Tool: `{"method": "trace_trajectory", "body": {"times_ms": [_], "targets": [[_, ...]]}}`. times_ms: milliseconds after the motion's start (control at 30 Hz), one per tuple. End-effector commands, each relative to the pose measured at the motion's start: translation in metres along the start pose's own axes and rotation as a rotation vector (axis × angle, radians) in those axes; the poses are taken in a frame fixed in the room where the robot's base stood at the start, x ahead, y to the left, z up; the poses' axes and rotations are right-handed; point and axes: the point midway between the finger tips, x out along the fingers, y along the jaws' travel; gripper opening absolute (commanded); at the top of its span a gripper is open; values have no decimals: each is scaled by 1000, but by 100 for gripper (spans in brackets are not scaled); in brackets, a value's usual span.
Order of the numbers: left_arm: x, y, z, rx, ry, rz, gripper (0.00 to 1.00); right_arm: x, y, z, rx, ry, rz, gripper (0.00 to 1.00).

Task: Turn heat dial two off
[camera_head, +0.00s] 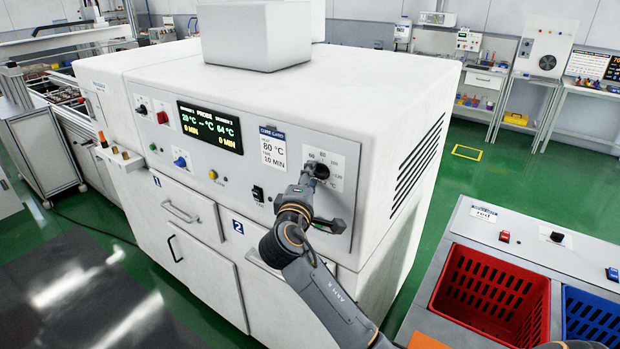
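A white two-door machine (385,85) fills the middle, with a grey control panel on its front. Its door on the right is marked with a 2. At the panel's right end, a white scale plate (337,158) with temperature numbers surrounds a black dial (322,171), likely heat dial two. My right arm comes up from the bottom right. My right gripper (308,178) is at this dial and partly covers it. Whether its fingers touch or grip the dial is not clear. Another dial (142,108) sits at the panel's left end. My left gripper does not show.
The panel also carries a display (210,127), a label reading 80 °C and 10 MIN (272,147), a blue knob (180,161) and a black switch (258,193). A black handle (330,226) sits just below my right gripper. A red crate (490,290) stands at right.

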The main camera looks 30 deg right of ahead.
Motion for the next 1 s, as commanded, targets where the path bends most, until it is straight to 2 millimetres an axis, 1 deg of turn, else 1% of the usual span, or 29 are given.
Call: {"method": "trace_trajectory", "body": {"times_ms": [167, 267, 367, 600, 700, 800, 900, 1000], "targets": [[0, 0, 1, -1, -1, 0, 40, 0, 0, 0, 1, 0, 1, 36], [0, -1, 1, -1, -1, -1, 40, -6, 0, 0, 1, 1, 0, 36], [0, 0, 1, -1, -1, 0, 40, -20, 0, -2, 3, 4, 0, 36], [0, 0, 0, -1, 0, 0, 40, -72, -1, -1, 3, 4, -3, 36], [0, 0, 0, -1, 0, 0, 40, -91, -1, -1, 2, 2, -4, 36], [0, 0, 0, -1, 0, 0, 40, -105, -1, -1, 0, 2, -2, 36], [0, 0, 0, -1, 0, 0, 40, -115, -1, -1, 1, 1, -2, 36], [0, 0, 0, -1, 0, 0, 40, -119, 0, 0, 0, -1, -1, 36]]}}
